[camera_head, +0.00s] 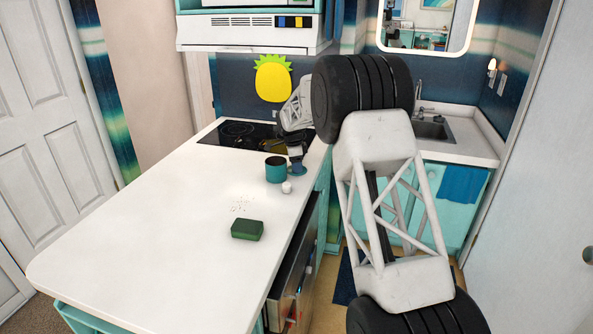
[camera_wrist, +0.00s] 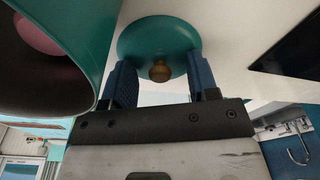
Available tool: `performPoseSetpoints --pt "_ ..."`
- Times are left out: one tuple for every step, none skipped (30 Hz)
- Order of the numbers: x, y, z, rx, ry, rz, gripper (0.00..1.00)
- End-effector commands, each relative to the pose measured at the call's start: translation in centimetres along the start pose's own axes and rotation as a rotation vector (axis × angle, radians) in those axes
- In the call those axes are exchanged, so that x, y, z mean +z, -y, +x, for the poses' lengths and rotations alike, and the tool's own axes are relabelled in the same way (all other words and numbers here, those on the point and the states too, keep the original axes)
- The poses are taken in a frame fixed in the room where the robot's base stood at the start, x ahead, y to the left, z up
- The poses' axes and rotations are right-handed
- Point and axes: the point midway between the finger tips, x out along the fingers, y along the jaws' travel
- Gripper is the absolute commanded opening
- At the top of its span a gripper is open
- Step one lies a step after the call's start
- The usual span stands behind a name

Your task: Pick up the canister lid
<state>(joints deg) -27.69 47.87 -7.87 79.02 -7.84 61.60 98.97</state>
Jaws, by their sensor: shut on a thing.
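The canister lid (camera_wrist: 158,38) is a round teal disc with a wooden knob (camera_wrist: 160,71), seen in the wrist view between my two blue fingers. My gripper (camera_wrist: 161,66) is shut on the lid, with a finger at either side of it. In the head view my gripper (camera_head: 297,165) is low over the counter, just right of the open teal canister (camera_head: 275,172). The canister also fills the left of the wrist view (camera_wrist: 85,40), with something pink inside. I cannot tell whether the lid touches the counter.
The white counter (camera_head: 170,240) holds a small white object (camera_head: 286,187) in front of the canister, scattered crumbs (camera_head: 241,205) and a green box (camera_head: 247,230). A black cooktop (camera_head: 235,133) lies behind. The counter's left part is clear.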

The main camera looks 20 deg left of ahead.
Motion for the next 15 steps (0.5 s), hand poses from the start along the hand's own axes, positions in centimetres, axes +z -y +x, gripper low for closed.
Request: performPoseSetpoints --pt "0.1 -0.2 0.8 0.009 -0.001 -0.001 0.32" --pt "0.1 -0.2 0.8 0.009 -0.001 -0.001 0.32" --pt "0.1 -0.2 0.8 0.01 -0.001 -0.001 0.31" --pt "0.1 -0.2 0.8 0.01 -0.001 -0.001 0.31" --pt "0.1 -0.2 0.8 0.01 -0.001 -0.001 0.31" --pt "0.1 -0.2 0.8 0.011 -0.001 -0.001 0.31" --pt "0.1 -0.2 0.8 0.011 -0.001 -0.001 0.31" --pt "0.0 -0.2 0.8 0.011 -0.001 -0.001 0.31" --pt "0.0 -0.2 0.7 0.012 -0.001 -0.001 0.31" --pt "0.0 -0.2 0.6 0.012 -0.001 -0.001 0.31" --pt "0.0 -0.2 0.5 0.012 -0.001 -0.001 0.31" --pt "0.0 -0.2 0.3 0.012 -0.001 -0.001 0.27" --pt "-0.1 -0.2 0.1 0.011 -0.001 -0.001 0.23" --pt "-0.1 -0.2 -0.1 0.011 -0.001 -0.001 0.1" --pt "-0.1 -0.2 -0.4 0.01 -0.001 -0.001 0.0"
